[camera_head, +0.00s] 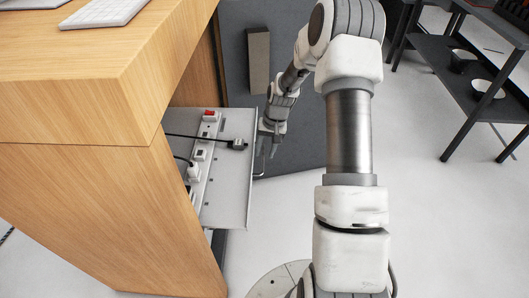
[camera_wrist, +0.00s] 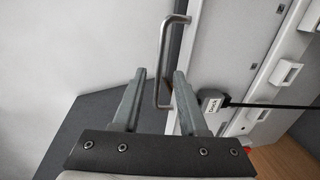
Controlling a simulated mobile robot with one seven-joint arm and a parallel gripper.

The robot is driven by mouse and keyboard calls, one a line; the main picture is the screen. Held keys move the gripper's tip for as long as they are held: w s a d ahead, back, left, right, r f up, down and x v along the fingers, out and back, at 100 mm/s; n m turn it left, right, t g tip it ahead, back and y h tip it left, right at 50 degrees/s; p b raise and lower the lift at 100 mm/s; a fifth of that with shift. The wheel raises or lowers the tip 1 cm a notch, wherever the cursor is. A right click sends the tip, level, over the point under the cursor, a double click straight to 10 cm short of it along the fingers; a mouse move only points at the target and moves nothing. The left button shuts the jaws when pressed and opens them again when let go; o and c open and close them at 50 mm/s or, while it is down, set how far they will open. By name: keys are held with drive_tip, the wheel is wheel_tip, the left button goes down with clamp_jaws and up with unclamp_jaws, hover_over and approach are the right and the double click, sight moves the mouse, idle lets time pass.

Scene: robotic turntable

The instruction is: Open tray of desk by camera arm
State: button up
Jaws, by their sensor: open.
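The grey metal tray (camera_head: 232,190) of the wooden desk (camera_head: 95,85) stands pulled out from under the desktop. It carries a power strip (camera_head: 203,155) with plugs and black cables. Its thin metal bar handle (camera_wrist: 160,58) is on the front face. My gripper (camera_head: 270,147) is at this handle in the head view, small and partly unclear. In the wrist view my gripper (camera_wrist: 159,73) is open, with one finger on each side of the handle. I cannot tell whether either finger touches the bar.
A keyboard (camera_head: 103,12) lies on the desktop. The desk's side panel (camera_head: 130,215) stands beside the tray. A dark shelf (camera_head: 450,70) with bowls is at the right. A dark grey mat (camera_head: 300,150) and open light floor (camera_head: 430,220) lie right of the tray.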

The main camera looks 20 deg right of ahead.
wheel_tip(320, 180, up, 16)
drive_tip(key=s+d+p, duration=0.1)
drive_tip(key=d+p, duration=0.1)
drive_tip(key=p, duration=0.1)
drive_tip(key=shift+d+f, duration=0.25)
drive_tip(key=shift+d, duration=0.1)
